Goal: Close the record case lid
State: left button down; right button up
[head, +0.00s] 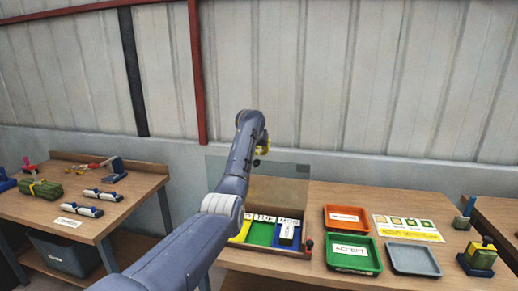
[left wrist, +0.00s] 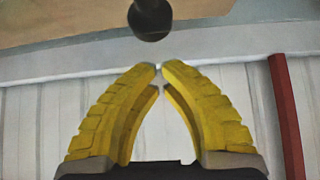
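The record case (head: 262,245) stands on the middle bench, with blue, green and yellow sections and labels inside. Its see-through lid (head: 285,170) stands raised at the back, open. My left arm reaches across the case and hides its left part. My left gripper (head: 262,151) is at the lid's upper edge. My right gripper is out of view.
An orange tray (head: 347,228), a green ACCEPT tray (head: 352,266) and a grey tray (head: 413,271) lie right of the case. A sheet with coloured squares (head: 408,238) lies behind the grey tray. A wall stands close behind the bench.

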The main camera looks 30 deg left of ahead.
pick_arm(q)
jog(key=shift+s+d+f, duration=0.15)
jog(key=shift+s+d, duration=0.05)
jog(key=shift+s, duration=0.35)
jog(key=shift+s+d+f, duration=0.1)
jog(key=shift+s+d, duration=0.05)
jog(key=shift+s, duration=0.4)
jog(key=shift+s+d+f, duration=0.15)
jog(key=shift+s+d, duration=0.05)
jog(key=shift+s, duration=0.35)
jog(key=shift+d, duration=0.15)
